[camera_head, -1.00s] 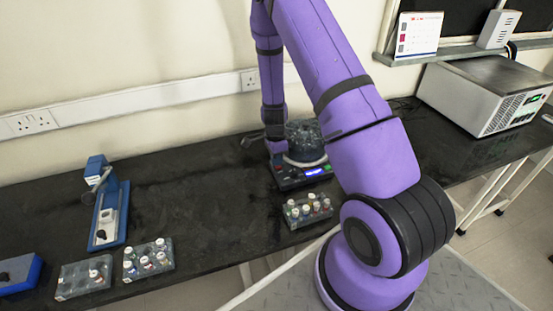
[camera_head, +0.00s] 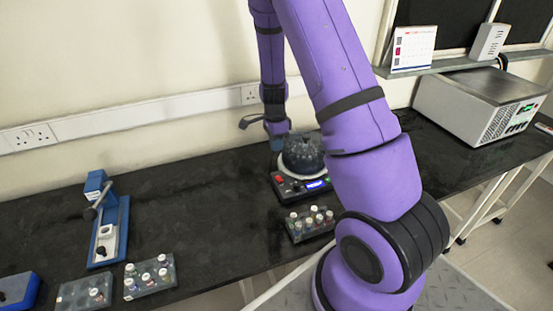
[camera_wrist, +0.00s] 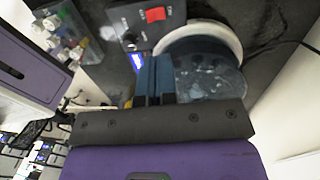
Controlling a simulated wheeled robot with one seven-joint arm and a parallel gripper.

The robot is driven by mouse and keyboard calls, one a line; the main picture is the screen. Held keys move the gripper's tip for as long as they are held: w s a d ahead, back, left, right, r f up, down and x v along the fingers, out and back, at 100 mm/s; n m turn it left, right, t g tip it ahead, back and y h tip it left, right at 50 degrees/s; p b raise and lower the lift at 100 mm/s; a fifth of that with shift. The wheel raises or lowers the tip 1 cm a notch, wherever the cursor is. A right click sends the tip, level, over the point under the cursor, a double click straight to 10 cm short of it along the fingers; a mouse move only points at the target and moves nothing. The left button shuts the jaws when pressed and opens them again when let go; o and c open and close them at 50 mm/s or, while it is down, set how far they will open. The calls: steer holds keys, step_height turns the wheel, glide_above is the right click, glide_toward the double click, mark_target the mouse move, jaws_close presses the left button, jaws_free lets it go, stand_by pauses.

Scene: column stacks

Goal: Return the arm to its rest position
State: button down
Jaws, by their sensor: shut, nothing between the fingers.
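My purple arm reaches over the dark bench in the head view. My gripper (camera_head: 277,136) hangs just left of and above the round machine (camera_head: 303,155), which has a dark dome, a red switch and a lit blue display. In the wrist view my gripper's blue fingers (camera_wrist: 154,80) are together with nothing between them. The same machine (camera_wrist: 205,75) shows behind and right of the fingers there. I cannot tell how much clearance lies between the fingers and the dome.
A vial rack (camera_head: 311,224) stands in front of the machine. Two more racks (camera_head: 150,276) (camera_head: 84,293) and a blue press-like device (camera_head: 107,232) stand to the left. A grey box instrument (camera_head: 481,104) sits at the right. The bench between the press and machine is clear.

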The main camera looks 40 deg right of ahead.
steer(key=shift+w+r, duration=0.15)
steer(key=shift+r, duration=1.15)
steer(key=shift+r, duration=0.1)
steer(key=s+a+r+n+t, duration=0.1)
steer(key=s+a+r+n, duration=0.2)
steer(key=r, duration=0.4)
steer(key=s+a+r+n+t, duration=0.1)
steer(key=s+a+r+n, duration=0.15)
steer(key=r, duration=0.45)
steer(key=s+a+r+n+t, duration=0.1)
steer(key=s+a+r+n, duration=0.1)
steer(key=a+r+n, duration=0.35)
steer(key=s+a+r+n+t, duration=0.1)
steer(key=s+a+r+n, duration=0.1)
steer(key=s+r+n, duration=0.3)
steer(key=s+a+r+n+t, duration=0.2)
steer(key=s+r+n, duration=0.3)
steer(key=s, duration=0.9)
step_height(320, 180, up, 2)
steer(key=shift+s, duration=0.15)
